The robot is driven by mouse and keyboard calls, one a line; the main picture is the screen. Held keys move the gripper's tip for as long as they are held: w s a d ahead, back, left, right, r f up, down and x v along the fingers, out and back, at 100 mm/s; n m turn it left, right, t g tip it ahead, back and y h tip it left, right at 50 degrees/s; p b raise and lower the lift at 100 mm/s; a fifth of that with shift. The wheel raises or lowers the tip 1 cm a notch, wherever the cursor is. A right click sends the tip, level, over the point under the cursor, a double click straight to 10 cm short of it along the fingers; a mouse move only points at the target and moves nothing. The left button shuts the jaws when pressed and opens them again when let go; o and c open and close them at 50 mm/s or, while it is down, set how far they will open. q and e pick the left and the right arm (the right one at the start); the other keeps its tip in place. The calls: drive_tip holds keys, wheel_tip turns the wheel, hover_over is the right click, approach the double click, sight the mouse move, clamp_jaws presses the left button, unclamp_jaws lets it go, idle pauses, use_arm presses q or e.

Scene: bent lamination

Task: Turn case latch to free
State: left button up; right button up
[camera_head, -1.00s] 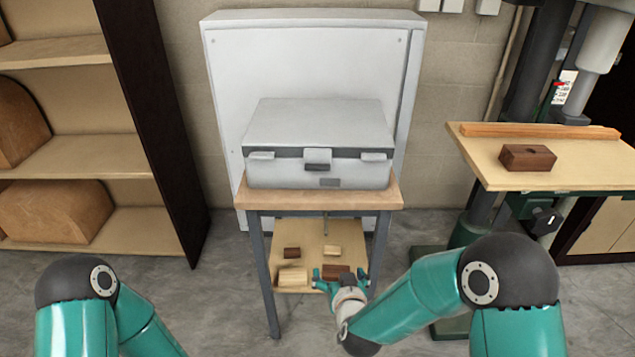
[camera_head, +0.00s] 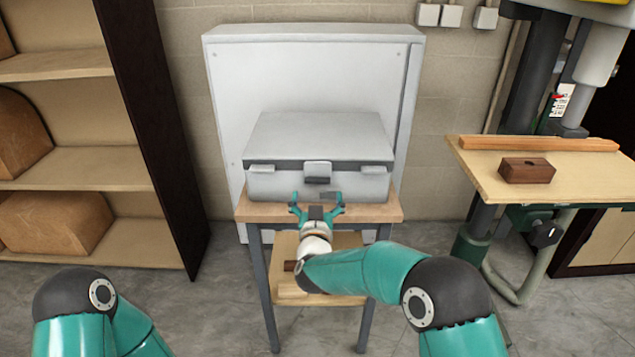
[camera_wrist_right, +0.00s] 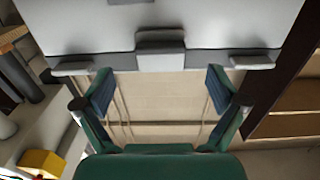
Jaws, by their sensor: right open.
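A light grey case (camera_head: 320,135) sits closed on the small wooden-topped table (camera_head: 390,213). A central latch (camera_head: 317,172), with a dark lower part, is on its front across the dark seam. In the right wrist view the latch (camera_wrist_right: 160,52) shows at top centre, beyond the fingertips. My right gripper (camera_head: 317,205) is open and empty, in front of the case just below the latch. In the wrist view its two fingers (camera_wrist_right: 160,88) are spread wide, one to each side of the latch. I see no contact. Only part of my left arm shows; its gripper is out of view.
Side clasps (camera_head: 262,169) (camera_head: 375,169) flank the latch. A lower shelf (camera_head: 345,298) under the table is partly hidden by my right arm. A grey cabinet (camera_head: 310,70) stands behind. At right, a wooden worktop (camera_head: 560,180) holds a dark block (camera_head: 527,170).

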sight(317, 183)
drive_tip(key=shift+w+p, duration=0.45)
drive_tip(key=shift+w, duration=2.15)
drive_tip(key=c, duration=1.1)
